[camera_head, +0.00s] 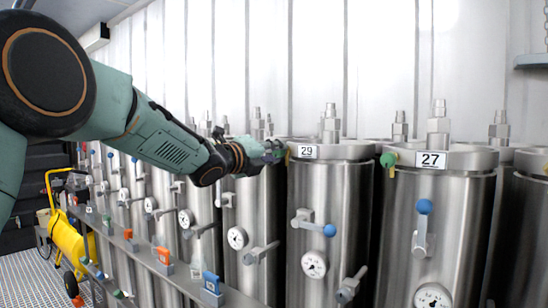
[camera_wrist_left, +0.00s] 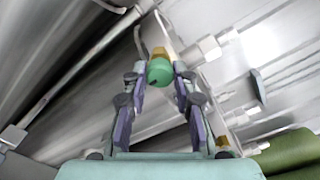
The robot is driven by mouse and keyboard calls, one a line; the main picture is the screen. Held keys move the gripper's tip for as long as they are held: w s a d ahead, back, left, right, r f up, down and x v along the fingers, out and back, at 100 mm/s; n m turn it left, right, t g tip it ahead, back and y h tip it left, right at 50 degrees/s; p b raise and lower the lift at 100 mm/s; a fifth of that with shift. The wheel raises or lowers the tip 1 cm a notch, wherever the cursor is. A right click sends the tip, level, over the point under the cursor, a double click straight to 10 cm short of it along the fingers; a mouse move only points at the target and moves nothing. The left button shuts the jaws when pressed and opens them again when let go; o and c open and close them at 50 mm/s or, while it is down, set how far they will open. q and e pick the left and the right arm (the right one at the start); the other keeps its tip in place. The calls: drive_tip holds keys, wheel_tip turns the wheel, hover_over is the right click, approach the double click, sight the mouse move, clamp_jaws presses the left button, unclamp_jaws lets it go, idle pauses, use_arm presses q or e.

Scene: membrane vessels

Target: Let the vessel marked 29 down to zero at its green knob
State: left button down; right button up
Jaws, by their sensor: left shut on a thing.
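The vessel marked 29 (camera_head: 330,195) is an upright steel cylinder with a white number plate (camera_head: 307,151) on its top rim. My left gripper (camera_head: 272,150) reaches in from the left to the rim, just left of that plate. In the left wrist view its two fingers (camera_wrist_left: 160,80) are shut on the green knob (camera_wrist_left: 159,71), which sits on a brass-coloured fitting. In the head view the gripper mostly hides this knob. The vessel's round gauge (camera_head: 314,264) is lower down; its needle is too small to read. A blue-ended lever valve (camera_head: 315,225) lies about level above the gauge. My right gripper is not in view.
The vessel marked 27 (camera_head: 432,200) stands close on the right, with its own green knob (camera_head: 388,160) and an upright blue-ended lever (camera_head: 423,220). More vessels stand in a row to the left. A rail (camera_head: 140,250) with coloured tags runs in front. A yellow cart (camera_head: 68,235) is at far left.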

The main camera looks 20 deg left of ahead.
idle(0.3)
use_arm(q)
drive_tip(key=c, duration=1.1)
unclamp_jaws()
drive_tip(key=shift+o, duration=0.2)
drive_tip(key=v, duration=1.2)
